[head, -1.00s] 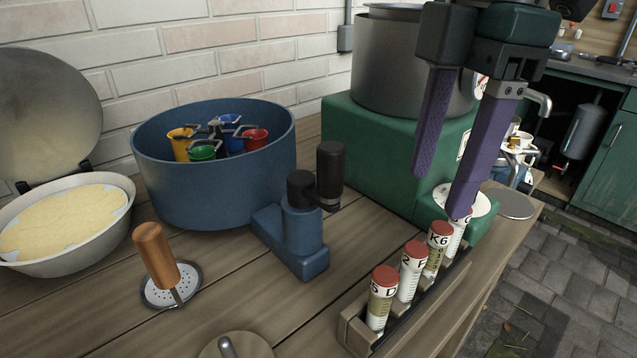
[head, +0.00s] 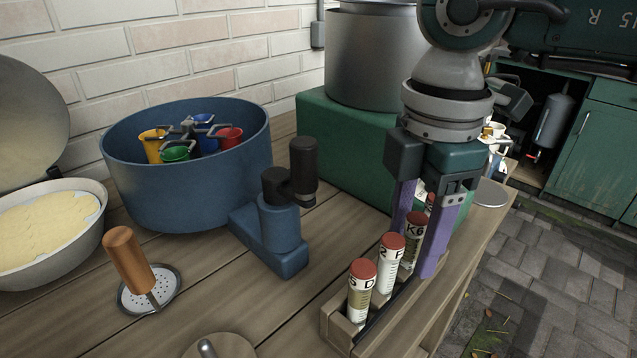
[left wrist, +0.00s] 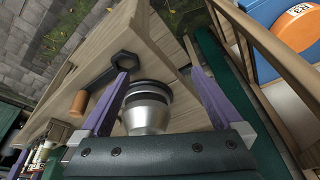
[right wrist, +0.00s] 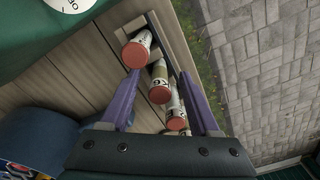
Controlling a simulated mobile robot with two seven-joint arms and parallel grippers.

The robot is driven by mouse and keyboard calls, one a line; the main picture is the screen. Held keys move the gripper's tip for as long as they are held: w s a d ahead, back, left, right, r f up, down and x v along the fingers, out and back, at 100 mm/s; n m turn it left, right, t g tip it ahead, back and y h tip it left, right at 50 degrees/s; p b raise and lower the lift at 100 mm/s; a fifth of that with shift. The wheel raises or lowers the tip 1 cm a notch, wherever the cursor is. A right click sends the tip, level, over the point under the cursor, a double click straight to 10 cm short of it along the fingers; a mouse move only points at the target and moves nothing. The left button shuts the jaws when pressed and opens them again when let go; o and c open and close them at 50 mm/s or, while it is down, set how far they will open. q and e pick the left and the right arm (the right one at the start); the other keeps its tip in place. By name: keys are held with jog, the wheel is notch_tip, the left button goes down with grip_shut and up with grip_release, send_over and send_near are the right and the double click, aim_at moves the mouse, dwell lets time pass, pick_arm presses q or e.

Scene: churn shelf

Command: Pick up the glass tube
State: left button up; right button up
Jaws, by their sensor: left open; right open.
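Several capped glass tubes stand upright in a narrow wooden rack (head: 337,325) at the table's right front edge. From the near end they are the "5 D" tube (head: 361,292), the "2 F" tube (head: 389,265), the "K6" tube (head: 414,228) and a far tube (right wrist: 137,50) mostly hidden in the head view. My right gripper (head: 413,252) is open, pointing down, with its fingers on either side of the "K6" tube; its red cap (right wrist: 160,93) shows between them in the right wrist view. Contact cannot be told. My left gripper (left wrist: 157,75) shows only in its wrist view, open.
A blue bowl (head: 190,185) with coloured cups and a blue base with a dark crank (head: 304,170) stand left of the rack. A green base (head: 345,150) with a metal pot (head: 370,60) is behind. A metal cup (left wrist: 147,110) is near my left gripper.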

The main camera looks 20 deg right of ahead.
jog(key=shift+c, duration=0.2)
grip_shut()
jog(key=shift+r, duration=0.2)
dwell(0.4)
notch_tip(320, 180, up, 20)
jog(key=p, duration=0.1)
jog(key=shift+f+p, duration=0.15)
jog(key=shift+p, duration=0.25)
